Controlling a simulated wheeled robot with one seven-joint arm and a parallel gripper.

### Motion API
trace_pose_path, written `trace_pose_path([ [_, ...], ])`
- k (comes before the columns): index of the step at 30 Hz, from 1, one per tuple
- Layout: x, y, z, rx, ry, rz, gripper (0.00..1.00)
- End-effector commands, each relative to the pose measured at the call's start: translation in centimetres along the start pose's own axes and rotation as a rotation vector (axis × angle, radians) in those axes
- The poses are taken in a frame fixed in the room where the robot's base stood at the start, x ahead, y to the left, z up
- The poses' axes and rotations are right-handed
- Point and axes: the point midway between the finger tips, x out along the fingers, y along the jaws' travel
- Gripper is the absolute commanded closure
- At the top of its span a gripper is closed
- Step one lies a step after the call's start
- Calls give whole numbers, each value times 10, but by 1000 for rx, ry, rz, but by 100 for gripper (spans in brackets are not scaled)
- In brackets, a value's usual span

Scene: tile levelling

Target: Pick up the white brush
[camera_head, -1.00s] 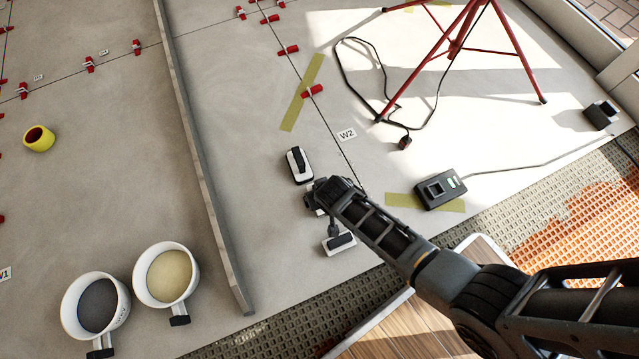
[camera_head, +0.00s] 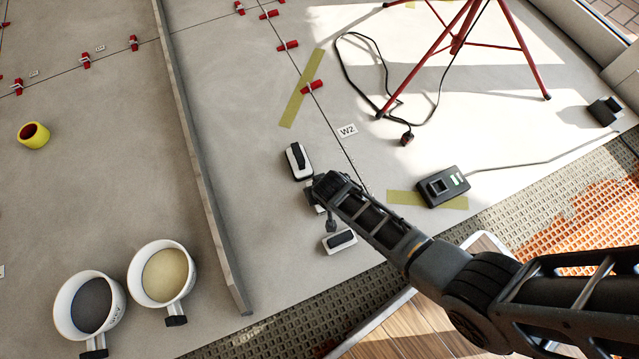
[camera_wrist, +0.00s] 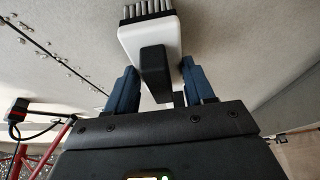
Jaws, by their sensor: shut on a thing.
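The white brush (camera_wrist: 142,38) shows in the wrist view as a white block with grey bristles along its top edge and a black handle (camera_wrist: 154,72). My gripper (camera_wrist: 160,78) is shut on the brush, its two blue fingers on either side of the handle. In the head view my gripper (camera_head: 318,194) is between two white pieces with black grips, one above it (camera_head: 299,161) and one below it (camera_head: 339,241). A small white patch shows under it; most of the held brush is hidden there by my wrist.
A long grey bar (camera_head: 205,170) runs left of my gripper. Two white buckets (camera_head: 163,273) (camera_head: 90,306) stand lower left. A black box (camera_head: 443,186), a cable and a red tripod (camera_head: 463,36) are at right.

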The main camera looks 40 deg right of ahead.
Motion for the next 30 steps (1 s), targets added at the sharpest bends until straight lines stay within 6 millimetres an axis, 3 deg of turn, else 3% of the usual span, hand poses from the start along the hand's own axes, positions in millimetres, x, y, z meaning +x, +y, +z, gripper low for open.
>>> trace_pose_path([
  [8, 0, 0, 0, 0, 0, 0, 86],
  [20, -7, 0, -3, 0, 1, -1, 86],
  [29, -45, 0, -19, 1, 1, -1, 86],
  [30, -52, 8, -13, 5, -3, 1, 86],
])
